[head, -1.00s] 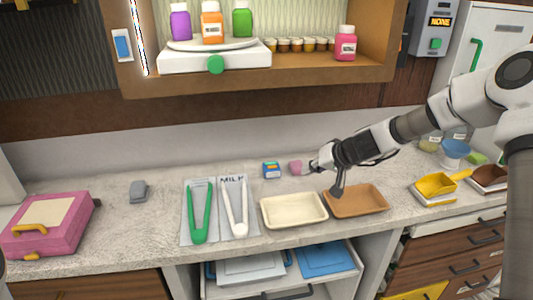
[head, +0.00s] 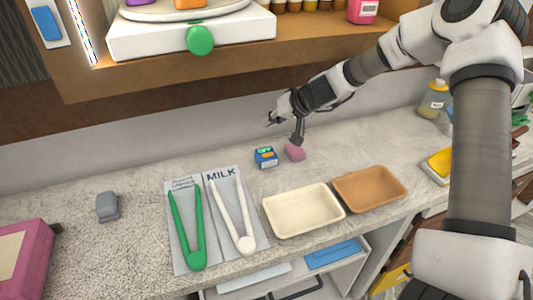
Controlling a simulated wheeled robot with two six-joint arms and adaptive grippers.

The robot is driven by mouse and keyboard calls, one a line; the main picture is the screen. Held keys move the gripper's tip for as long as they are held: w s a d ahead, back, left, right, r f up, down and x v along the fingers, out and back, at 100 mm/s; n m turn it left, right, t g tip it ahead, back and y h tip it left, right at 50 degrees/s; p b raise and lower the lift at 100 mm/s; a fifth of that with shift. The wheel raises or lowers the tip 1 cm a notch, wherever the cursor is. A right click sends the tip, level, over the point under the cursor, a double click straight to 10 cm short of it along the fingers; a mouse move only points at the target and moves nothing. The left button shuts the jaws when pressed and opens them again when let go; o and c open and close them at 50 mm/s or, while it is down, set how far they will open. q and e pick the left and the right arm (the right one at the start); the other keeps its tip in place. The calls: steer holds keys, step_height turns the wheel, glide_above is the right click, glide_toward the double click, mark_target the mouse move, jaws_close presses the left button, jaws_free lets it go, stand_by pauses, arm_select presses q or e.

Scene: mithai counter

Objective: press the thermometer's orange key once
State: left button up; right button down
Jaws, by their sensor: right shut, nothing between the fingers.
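My left gripper is not in view.
Green tongs (head: 188,230) and white tongs (head: 234,222) lie on labelled mats in front. A cream tray (head: 303,211) and a brown tray (head: 369,189) stand to the right. A grey object (head: 107,207) sits left. A shelf with a scale (head: 190,36) overhangs the back.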

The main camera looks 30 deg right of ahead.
mark_target(270, 155)
step_height(270, 155, down, 8)
steer(key=b, duration=0.7)
steer(key=shift+f+b, duration=0.4)
steer(key=shift+b, duration=0.1)
steer(key=shift+f, duration=0.1)
stand_by(0.5)
steer(key=shift+f+b, duration=0.3)
steer(key=shift+b, duration=0.2)
steer(key=shift+f+b, duration=0.4)
steer(key=shift+b, duration=0.1)
stand_by(0.4)
steer(key=shift+r+p, duration=0.75)
steer(key=shift+r, duration=0.1)
